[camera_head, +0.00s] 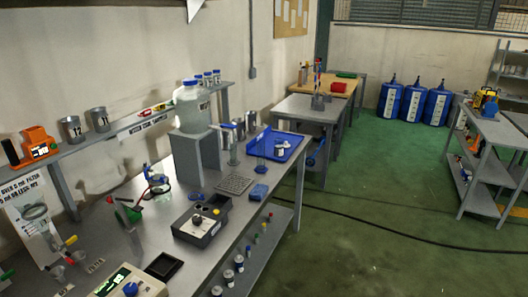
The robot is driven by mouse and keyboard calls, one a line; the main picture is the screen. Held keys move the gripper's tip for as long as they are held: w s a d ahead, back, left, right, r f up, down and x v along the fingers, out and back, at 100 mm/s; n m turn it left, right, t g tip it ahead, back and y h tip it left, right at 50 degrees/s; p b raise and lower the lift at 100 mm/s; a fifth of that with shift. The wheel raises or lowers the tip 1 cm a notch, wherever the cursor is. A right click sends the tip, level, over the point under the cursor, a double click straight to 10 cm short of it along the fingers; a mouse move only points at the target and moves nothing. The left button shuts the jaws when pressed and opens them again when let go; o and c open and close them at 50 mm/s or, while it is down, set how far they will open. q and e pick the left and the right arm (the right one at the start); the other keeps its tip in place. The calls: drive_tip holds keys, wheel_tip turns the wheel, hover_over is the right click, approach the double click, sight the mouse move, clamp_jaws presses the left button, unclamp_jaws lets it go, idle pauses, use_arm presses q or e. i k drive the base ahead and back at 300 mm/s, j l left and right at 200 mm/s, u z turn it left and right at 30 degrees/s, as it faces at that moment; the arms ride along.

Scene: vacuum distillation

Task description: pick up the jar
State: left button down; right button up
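Several vessels in view could be the jar. A large clear jar or bottle (193,108) with a blue cap stands upright on a grey block (199,155) at the back of the workbench. A small white labelled jar (281,149) sits in the blue tray (262,141) at the bench's far end. Small blue-capped bottles (207,79) stand in a row on the wall shelf. Small jars (239,263) with pale labels stand on the bench's lower shelf. Neither of my grippers is in view.
Metal cups (70,129) stand on the wall shelf. Blue drums (413,101) stand by the far wall. The green floor is open right of the bench, crossed by a black cable (400,238).

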sight(279, 147)
drive_tip(key=i+l+u, duration=0.2)
drive_tip(key=u, duration=0.8)
drive_tip(key=i+l+u, duration=0.15)
drive_tip(key=l+u, duration=0.15)
drive_tip(key=l, duration=0.3)
drive_tip(key=i+l+u, duration=0.15)
drive_tip(key=l+u, duration=0.15)
drive_tip(key=l, duration=0.25)
drive_tip(key=l+u, duration=0.25)
drive_tip(key=l, duration=0.4)
drive_tip(key=i+l, duration=0.1)
drive_tip(key=l, duration=0.5)
drive_tip(key=i+l, duration=0.1)
drive_tip(key=l, duration=1.15)
drive_tip(key=i+l+u, duration=0.1)
drive_tip(key=l, duration=0.55)
drive_tip(key=i, duration=0.05)
